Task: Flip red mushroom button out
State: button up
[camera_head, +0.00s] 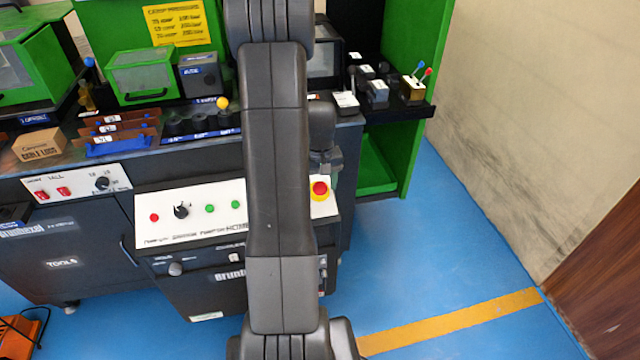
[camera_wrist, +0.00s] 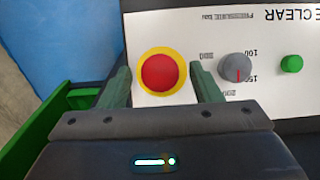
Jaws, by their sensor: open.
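The red mushroom button (camera_head: 320,189) sits on a yellow ring at the right end of the white control panel (camera_head: 225,212). In the wrist view the red button (camera_wrist: 160,73) is seen nearly face on. My gripper (camera_wrist: 162,88) is open, with one finger on each side of the yellow ring. The button lies between the fingers in the picture; I cannot tell whether either finger touches it. In the head view my arm covers the middle of the panel.
A grey pressure knob (camera_wrist: 235,67) and a green button (camera_wrist: 291,64) lie right of the mushroom button in the wrist view. A black selector (camera_head: 182,211) and a red lamp (camera_head: 154,217) are at the panel's left. Blue floor (camera_head: 470,240) is clear at right.

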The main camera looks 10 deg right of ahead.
aim_at(321, 189)
grip_shut()
jog(key=shift+s+r+p, duration=0.25)
jog(key=shift+r+p, duration=0.35)
jog(key=shift+r, duration=0.25)
grip_release()
jog(key=shift+s, duration=0.1)
notch_tip(321, 189, up, 14)
jog(key=p, duration=0.2)
